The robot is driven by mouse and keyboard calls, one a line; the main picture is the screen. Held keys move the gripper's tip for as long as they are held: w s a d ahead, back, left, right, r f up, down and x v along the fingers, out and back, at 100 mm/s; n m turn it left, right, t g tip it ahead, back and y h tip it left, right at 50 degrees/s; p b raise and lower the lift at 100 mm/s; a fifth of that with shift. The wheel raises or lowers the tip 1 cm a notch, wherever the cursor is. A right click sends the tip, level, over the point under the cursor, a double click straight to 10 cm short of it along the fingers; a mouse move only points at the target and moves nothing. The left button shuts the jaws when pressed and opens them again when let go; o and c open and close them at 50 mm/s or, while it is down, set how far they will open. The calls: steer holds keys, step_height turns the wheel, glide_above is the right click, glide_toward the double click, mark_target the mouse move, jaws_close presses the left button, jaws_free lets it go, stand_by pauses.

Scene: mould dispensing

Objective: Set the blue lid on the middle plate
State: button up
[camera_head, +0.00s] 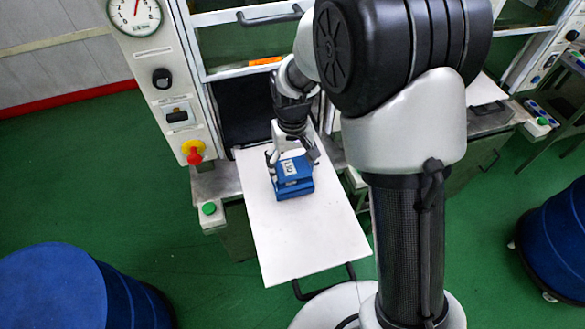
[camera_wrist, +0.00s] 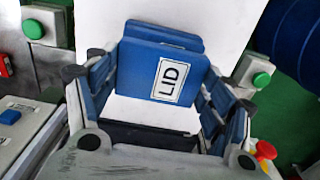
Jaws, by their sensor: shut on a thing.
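The blue lid (camera_head: 295,184) carries a white label reading LID. In the wrist view the lid (camera_wrist: 135,68) lies between the two fingers, label facing the camera, with a second blue edge showing behind it. My gripper (camera_head: 293,160) points down and is shut on the lid, one finger on each side. The lid is over the middle of a white plate (camera_head: 300,240) that sticks out from the press; the plate also shows behind the lid in the wrist view (camera_wrist: 220,25). I cannot tell whether the lid's underside touches the plate.
A press panel with a gauge (camera_head: 135,14) and a red-yellow knob (camera_head: 194,152) stands left of the plate. Green buttons (camera_head: 208,208) flank it. Another white plate (camera_head: 485,90) shows at the right. Blue drums stand at lower left (camera_head: 50,290) and right (camera_head: 558,240).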

mark_target(293, 166)
steer(key=shift+f, duration=0.7)
steer(key=shift+f, duration=0.1)
steer(key=o, duration=1.3)
steer(key=s+d+r+t+p, duration=0.1)
steer(key=s+r+p, duration=0.1)
steer(key=r, duration=0.7)
steer(key=s+d+r+p, duration=0.1)
steer(key=s+d+r, duration=0.1)
steer(key=r, duration=0.7)
steer(key=s+d+r+t, duration=0.1)
steer(key=s+d+r, duration=0.1)
steer(key=s, duration=0.4)
steer(key=s+d+r+m+t, duration=0.1)
steer(key=s+d+r, duration=0.1)
steer(key=s, duration=0.4)
steer(key=s+d+r+m+t, duration=0.1)
steer(key=s+d+r, duration=0.1)
steer(key=s, duration=0.5)
steer(key=shift+d+r+t, duration=0.15)
steer(key=shift+d+t, duration=0.15)
